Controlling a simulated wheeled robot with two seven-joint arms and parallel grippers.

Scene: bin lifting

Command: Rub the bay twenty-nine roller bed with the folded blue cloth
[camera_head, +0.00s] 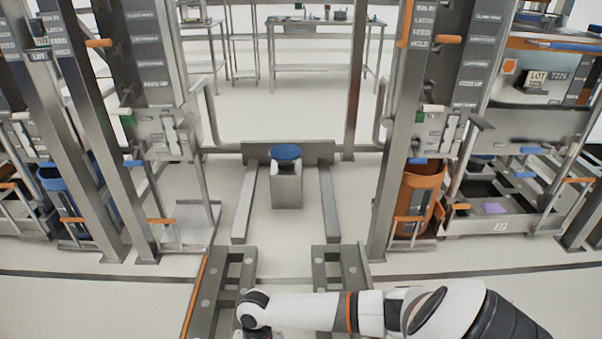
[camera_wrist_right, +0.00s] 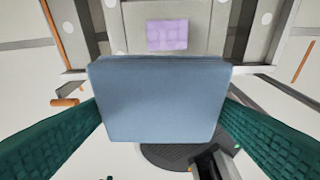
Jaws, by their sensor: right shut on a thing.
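In the right wrist view, my right gripper (camera_wrist_right: 161,103) is shut on a folded blue cloth (camera_wrist_right: 158,118), a thick block held between its green textured pads. Beyond the cloth, a light purple checked patch (camera_wrist_right: 167,35) lies on a pale surface between grey metal frames (camera_wrist_right: 236,30). A gap between cloth and surface cannot be judged. In the head view, my right arm crosses the bottom, but its gripper and the cloth are out of sight. The grey frames (camera_head: 228,292) show there too. I can read no bay twenty-nine label. My left gripper is not in view.
Upright posts (camera_head: 398,130) flank the middle. An orange bin (camera_head: 418,190) stands right, a blue bin (camera_head: 62,190) left.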

